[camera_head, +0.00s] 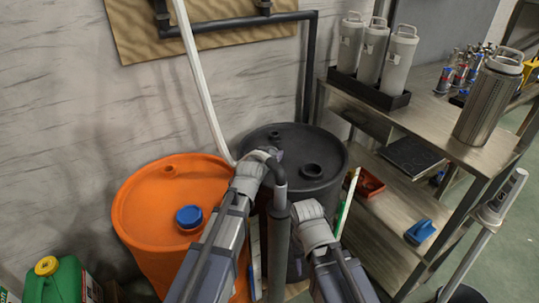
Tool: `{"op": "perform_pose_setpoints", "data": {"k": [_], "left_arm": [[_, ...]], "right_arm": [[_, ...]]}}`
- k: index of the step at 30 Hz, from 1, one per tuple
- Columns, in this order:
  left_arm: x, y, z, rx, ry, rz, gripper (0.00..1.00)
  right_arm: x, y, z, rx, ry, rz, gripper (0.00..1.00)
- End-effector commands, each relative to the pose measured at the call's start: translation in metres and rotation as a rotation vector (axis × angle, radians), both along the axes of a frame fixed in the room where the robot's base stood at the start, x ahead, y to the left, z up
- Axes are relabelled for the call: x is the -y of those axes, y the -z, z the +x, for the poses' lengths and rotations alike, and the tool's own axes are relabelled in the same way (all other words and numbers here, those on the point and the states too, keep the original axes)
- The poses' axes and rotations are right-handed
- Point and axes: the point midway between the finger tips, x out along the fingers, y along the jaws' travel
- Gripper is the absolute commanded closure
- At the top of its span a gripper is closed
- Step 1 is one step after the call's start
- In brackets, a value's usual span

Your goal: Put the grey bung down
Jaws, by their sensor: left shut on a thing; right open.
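My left gripper (268,157) is shut above the near-left part of the black drum's top (318,151). The grey bung is not clearly seen; what the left jaws hold is mostly hidden by the gripper itself. A small dark grey piece (275,136) shows just beyond the jaws, and I cannot tell whether it is held or part of the drum. A dark raised ring (312,171) is on the drum top to the right. My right gripper (309,211) is open, low in front of the black drum; its fingers are hard to make out.
An orange drum (150,214) with a blue cap (189,217) stands left of the black drum. A white pole (200,80) leans behind them. A metal bench (436,118) with grey canisters (372,52) stands right. Its lower shelf holds a red tray (370,184) and a blue object (420,231).

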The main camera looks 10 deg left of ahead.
Motion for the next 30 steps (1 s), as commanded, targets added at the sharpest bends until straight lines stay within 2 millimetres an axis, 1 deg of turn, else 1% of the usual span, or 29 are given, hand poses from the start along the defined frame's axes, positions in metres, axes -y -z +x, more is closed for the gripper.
{"op": "perform_pose_setpoints", "data": {"k": [2, 3, 8, 9, 16, 20, 26, 30], "left_arm": [[0.0, 0.004, 0.0, 0.0, 0.0, 0.0, 0.74], [0.0, 0.004, 0.0, 0.0, 0.0, 0.0, 0.2], [0.0, 0.003, 0.0, 0.0, 0.0, 0.0, 0.02], [0.0, 0.003, 0.0, 0.0, 0.0, 0.0, 0.0], [0.0, 0.002, 0.0, 0.0, 0.0, 0.0, 0.0], [0.0, -0.001, 0.0, 0.0, 0.0, 0.0, 0.0], [-0.002, -0.011, -0.017, 0.0, 0.0, 0.0, 0.0], [-0.004, -0.021, -0.037, 0.0, -0.001, 0.0, 0.0]], "right_arm": [[0.0, 0.004, 0.0, 0.0, 0.0, 0.0, 0.5], [0.0, 0.004, 0.0, 0.0, 0.0, -0.001, 0.5], [0.0, 0.003, 0.0, 0.0, 0.0, -0.001, 0.5], [0.0, 0.003, 0.0, 0.0, 0.0, -0.001, 0.5], [0.0, 0.002, 0.0, 0.0, 0.0, 0.0, 0.5], [0.0, -0.001, 0.0, 0.0, 0.0, 0.0, 0.5], [0.0, -0.011, 0.0, 0.0, 0.0, 0.001, 0.5], [0.0, -0.021, 0.0, 0.0, 0.0, 0.001, 0.5]]}}
